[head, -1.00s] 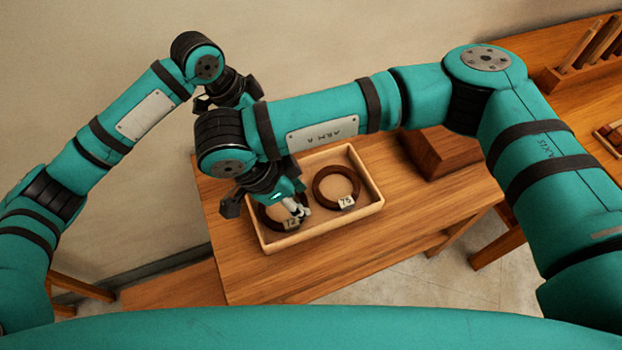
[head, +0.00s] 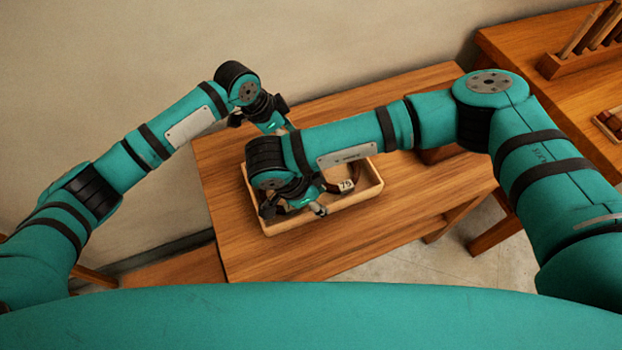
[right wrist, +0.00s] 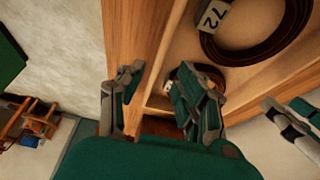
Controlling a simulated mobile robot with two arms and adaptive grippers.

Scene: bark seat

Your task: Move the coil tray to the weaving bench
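The coil tray (head: 352,197), a shallow pale wooden box, sits on a wooden table; its near wall shows in the right wrist view (right wrist: 280,80). One dark brown coil with a tag reading about 75 (head: 347,185) lies inside. The right wrist view shows a coil tagged about 72 (right wrist: 262,57) and part of another behind a finger. My right gripper (head: 295,207) is low over the tray's left part; in its wrist view its fingers (right wrist: 165,90) are apart, beside a tray corner. My left gripper (head: 280,122) hovers by the tray's far side; its fingers are partly hidden.
A dark wooden block (head: 440,153) is mostly hidden behind my right arm. A second wooden bench (head: 505,55) at right holds a rack of sticks (head: 572,62); floor separates the two. A wall stands behind.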

